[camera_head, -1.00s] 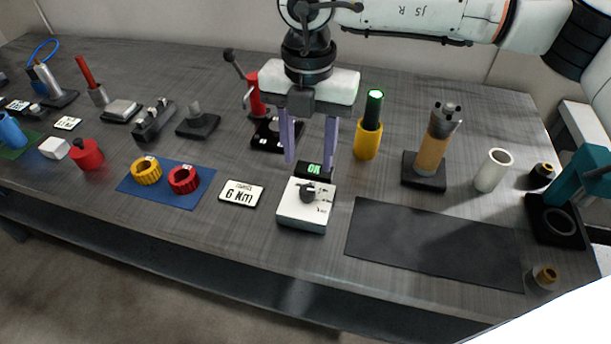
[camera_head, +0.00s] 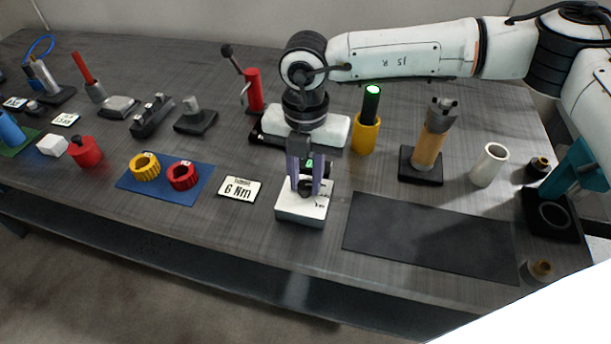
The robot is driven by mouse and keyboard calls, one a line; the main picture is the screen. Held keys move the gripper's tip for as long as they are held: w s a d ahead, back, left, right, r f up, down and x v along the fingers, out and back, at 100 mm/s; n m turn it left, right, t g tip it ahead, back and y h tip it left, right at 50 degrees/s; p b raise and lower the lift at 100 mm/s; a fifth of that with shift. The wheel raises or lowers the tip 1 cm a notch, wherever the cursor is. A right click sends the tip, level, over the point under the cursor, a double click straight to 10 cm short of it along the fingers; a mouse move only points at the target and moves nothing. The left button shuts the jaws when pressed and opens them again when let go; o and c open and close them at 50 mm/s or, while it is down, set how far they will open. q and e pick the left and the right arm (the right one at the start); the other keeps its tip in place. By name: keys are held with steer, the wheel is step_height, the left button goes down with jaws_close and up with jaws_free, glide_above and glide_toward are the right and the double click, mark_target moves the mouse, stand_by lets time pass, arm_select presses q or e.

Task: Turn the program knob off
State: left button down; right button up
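The program knob (camera_head: 305,189) is a small dark knob on top of a white box (camera_head: 300,213) with printed marks, in the middle of the table. My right gripper (camera_head: 306,190) points down over the box. Its two purple fingers are drawn close together, one on each side of the knob, and seem to press on it. The fingers and wrist hide part of the knob and most of the small display (camera_head: 311,163) behind it, which glows green. The knob's pointing direction is hard to tell. My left gripper is not in view.
A label plate reading 6 Nm (camera_head: 240,188) lies left of the box, and a dark mat (camera_head: 430,238) lies to its right. A yellow holder (camera_head: 366,136) with a green-lit cylinder stands behind right. A blue mat (camera_head: 150,190) carries yellow and red rings.

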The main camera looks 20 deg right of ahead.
steer(key=c, duration=0.3)
steer(key=shift+c, duration=0.2)
